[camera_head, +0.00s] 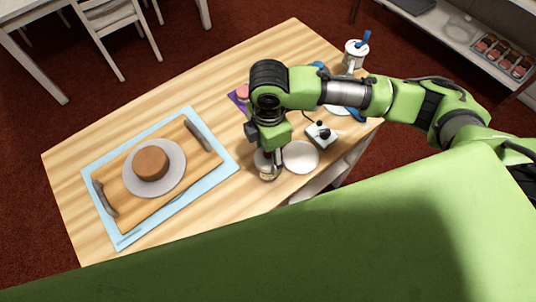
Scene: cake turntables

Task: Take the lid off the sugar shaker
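My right arm reaches in from the right, and its gripper (268,156) points down over the table's near side. A small jar-like thing, likely the sugar shaker (268,174), stands directly below it near the table edge. Its top is hidden by the gripper, so I cannot tell whether the lid is on or whether the fingers touch it. The fingers are too small and dark to show whether they are open or shut. My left gripper is not in view.
A white plate (301,157) lies just right of the gripper. A small white device (321,135) is behind it. A brown cake (151,163) on a grey turntable (173,178) sits on a wooden tray over a light blue mat (219,176). A white cup (355,49) stands at the back right.

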